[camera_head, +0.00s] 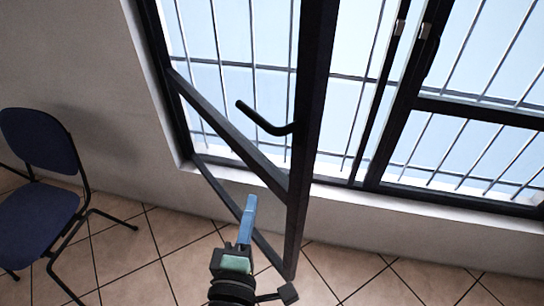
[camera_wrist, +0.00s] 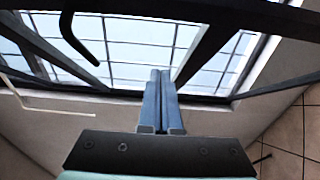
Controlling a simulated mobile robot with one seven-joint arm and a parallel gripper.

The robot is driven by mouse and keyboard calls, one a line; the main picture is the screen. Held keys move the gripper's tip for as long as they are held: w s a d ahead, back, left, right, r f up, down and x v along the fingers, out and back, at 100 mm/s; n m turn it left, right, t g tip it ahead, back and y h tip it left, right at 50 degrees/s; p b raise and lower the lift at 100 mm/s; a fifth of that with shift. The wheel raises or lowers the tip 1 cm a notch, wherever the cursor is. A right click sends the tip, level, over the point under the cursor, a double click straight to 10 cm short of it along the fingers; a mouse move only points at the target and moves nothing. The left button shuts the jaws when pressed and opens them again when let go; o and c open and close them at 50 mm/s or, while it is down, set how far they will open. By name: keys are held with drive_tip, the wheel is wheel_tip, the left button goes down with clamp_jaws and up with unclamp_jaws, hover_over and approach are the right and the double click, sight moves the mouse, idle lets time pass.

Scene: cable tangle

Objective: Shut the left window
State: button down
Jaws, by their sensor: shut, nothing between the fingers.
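The left window (camera_head: 304,130) is a dark-framed sash that stands open, swung into the room from its hinge side at the left. Its black handle (camera_head: 266,122) sticks out from the sash's free edge. The handle also shows at the upper left of the wrist view (camera_wrist: 82,38). My gripper (camera_head: 250,204) is shut and empty, with its blue fingers together. In the head view it is below the handle, in front of the lower part of the sash. In the wrist view the fingertips (camera_wrist: 160,74) point toward the window opening; I cannot tell whether they touch the frame.
A dark blue chair (camera_head: 40,190) stands at the left by the wall. The right window (camera_head: 475,110) is shut beside the opening. A pale sill (camera_head: 350,195) runs below. The tiled floor (camera_head: 150,255) between chair and sash is clear.

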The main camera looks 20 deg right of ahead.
drive_tip(key=shift+w+d+p, duration=0.8)
drive_tip(key=shift+w+d, duration=1.15)
drive_tip(key=shift+w, duration=0.2)
drive_tip(key=shift+w+d+p, duration=0.75)
drive_tip(key=shift+w+d, duration=1.2)
drive_tip(key=shift+w, duration=0.15)
drive_tip(key=shift+d, duration=0.1)
